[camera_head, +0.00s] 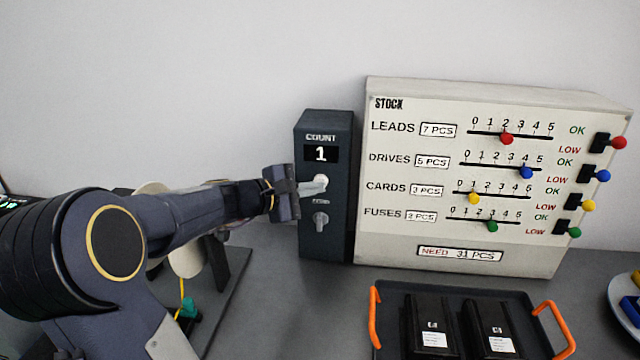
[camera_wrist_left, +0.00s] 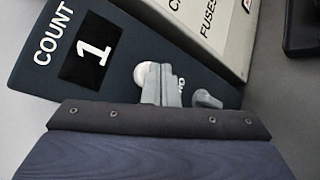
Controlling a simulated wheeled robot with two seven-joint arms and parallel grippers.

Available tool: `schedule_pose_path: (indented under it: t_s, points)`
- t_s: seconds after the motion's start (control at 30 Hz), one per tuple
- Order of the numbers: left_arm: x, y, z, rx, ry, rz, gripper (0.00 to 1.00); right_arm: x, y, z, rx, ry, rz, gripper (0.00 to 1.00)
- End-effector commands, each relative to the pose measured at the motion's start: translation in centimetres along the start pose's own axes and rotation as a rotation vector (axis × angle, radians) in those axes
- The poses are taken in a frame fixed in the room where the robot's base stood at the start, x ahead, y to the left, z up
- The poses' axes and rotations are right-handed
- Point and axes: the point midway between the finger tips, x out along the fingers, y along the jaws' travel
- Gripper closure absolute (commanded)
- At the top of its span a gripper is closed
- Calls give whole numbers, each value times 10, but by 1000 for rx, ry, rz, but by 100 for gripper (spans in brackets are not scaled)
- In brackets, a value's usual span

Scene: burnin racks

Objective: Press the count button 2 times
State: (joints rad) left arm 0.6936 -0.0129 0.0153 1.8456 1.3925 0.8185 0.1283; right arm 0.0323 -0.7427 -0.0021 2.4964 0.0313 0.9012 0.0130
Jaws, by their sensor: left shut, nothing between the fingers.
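The dark count box (camera_head: 325,240) stands upright on the table in the middle of the head view, with a display (camera_head: 321,153) reading 1. The round white count button (camera_head: 320,180) is below the display. It also shows in the left wrist view (camera_wrist_left: 144,72), partly covered by my fingers. My left gripper (camera_head: 322,188) is shut and empty, its fingertips at the button; I cannot tell whether they touch it. It shows in the wrist view too (camera_wrist_left: 160,82). A grey knob (camera_head: 320,220) sits lower on the box. My right gripper is not in view.
A white stock panel (camera_head: 400,250) with coloured sliders and switches stands right of the box. A dark tray (camera_head: 390,300) with orange handles holds two black drives (camera_head: 432,318) in front of it. A plate with blue items (camera_head: 615,285) is at the right edge.

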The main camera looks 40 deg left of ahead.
Motion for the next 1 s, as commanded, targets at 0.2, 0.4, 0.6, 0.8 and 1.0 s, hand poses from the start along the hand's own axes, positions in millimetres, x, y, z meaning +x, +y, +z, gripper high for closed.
schedule_pose_path:
  t_s: [0.2,0.4,0.6,0.8,1.0]
  points:
    - [2,2,-2,0,0,0,100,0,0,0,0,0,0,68]
    - [2,2,-2,0,1,0,100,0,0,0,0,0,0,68]
    - [2,1,-2,0,1,1,100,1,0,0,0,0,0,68]
    - [-4,-4,3,1,0,1,100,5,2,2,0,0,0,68]
    - [-10,-8,7,0,-1,0,100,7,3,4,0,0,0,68]
